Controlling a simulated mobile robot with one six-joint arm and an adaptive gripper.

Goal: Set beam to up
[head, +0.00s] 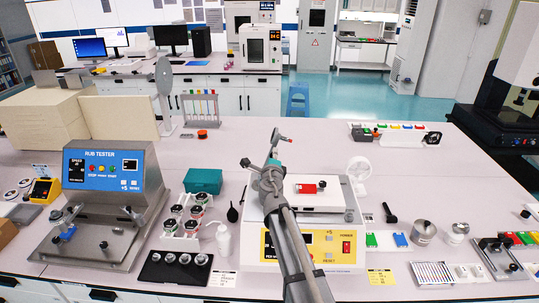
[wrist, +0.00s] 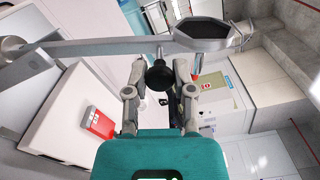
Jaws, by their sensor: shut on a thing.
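The beam (wrist: 105,47) is a grey bar that crosses the top of the wrist view, from a metal mount at the left to a dark oval end (wrist: 205,36). A black ball knob (wrist: 158,76) hangs at the beam. My gripper (wrist: 155,80) is shut on this knob, one finger on each side. In the head view my gripper (head: 275,143) is above the tester (head: 262,241), and my arm hides most of the beam. A small end piece (head: 284,138) shows past the fingers. The beam's exact tilt is hard to tell.
A red block (head: 306,188) lies on the tester's white plate (head: 325,201). A teal box (head: 203,181), a white bottle (head: 223,239) and a rub tester (head: 104,170) stand to the left. Small metal cans (head: 423,232) stand to the right. The table behind is mostly clear.

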